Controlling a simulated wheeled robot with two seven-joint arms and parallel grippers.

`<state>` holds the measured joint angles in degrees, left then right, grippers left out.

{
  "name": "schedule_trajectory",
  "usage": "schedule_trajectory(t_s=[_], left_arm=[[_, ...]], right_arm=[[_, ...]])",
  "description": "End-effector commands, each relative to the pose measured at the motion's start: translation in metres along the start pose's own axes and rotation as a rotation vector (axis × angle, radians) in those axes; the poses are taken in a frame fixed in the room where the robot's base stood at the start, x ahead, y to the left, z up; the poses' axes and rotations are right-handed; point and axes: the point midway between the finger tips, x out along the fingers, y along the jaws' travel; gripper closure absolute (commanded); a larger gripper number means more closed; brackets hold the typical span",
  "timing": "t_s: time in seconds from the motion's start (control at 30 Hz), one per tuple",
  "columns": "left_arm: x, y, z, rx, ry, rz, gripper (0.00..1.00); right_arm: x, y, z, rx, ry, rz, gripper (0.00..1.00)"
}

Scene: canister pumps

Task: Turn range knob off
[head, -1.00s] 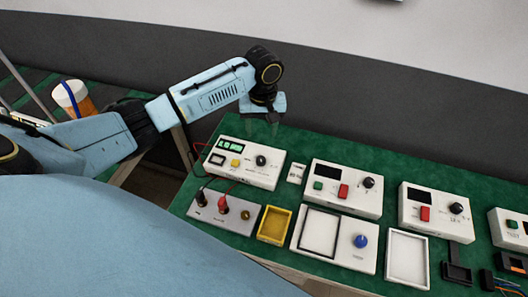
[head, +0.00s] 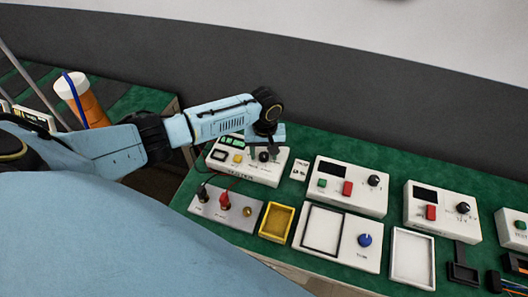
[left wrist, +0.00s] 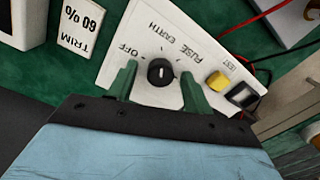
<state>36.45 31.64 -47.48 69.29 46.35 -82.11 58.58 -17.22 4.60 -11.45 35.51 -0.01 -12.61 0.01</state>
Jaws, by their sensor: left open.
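The white tester box (head: 247,170) with a green display stands at the back left of the green bench. Its black range knob (left wrist: 160,72) has a white mark, with the labels OFF, FUSE and EARTH printed around it. In the left wrist view the OFF label is to the left of the knob; I cannot tell for certain which label the mark points at. My left gripper (head: 265,151) is over the box, pointing down. Its open fingers stand on either side of the knob, with visible gaps. My right gripper is not in view.
A yellow button (left wrist: 218,81) and a small dark-framed window sit beside the knob. A TRIM card (left wrist: 79,30) lies next to the box. A grey panel (head: 225,210) with red and black leads is in front. More white instruments (head: 347,187) stand to the right.

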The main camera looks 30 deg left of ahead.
Motion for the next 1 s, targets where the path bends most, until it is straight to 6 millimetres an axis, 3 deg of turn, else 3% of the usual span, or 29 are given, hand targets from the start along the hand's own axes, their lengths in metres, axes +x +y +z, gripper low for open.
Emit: schedule_trajectory(t_s=[0.1, 0.43, 0.73, 1.0], left_arm=[[0.000, 0.000, 0.000, 0.000, 0.000, 0.000, 0.52], [0.000, 0.000, 0.000, 0.000, 0.000, -0.001, 0.94], [-0.002, -0.001, 0.001, -0.040, -0.003, -0.002, 0.94], [-0.005, -0.001, 0.002, -0.203, -0.009, -0.002, 0.94]], right_arm=[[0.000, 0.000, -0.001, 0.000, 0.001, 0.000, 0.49], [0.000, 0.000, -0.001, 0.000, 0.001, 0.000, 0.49], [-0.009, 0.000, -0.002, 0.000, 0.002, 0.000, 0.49], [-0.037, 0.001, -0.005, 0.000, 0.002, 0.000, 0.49]])
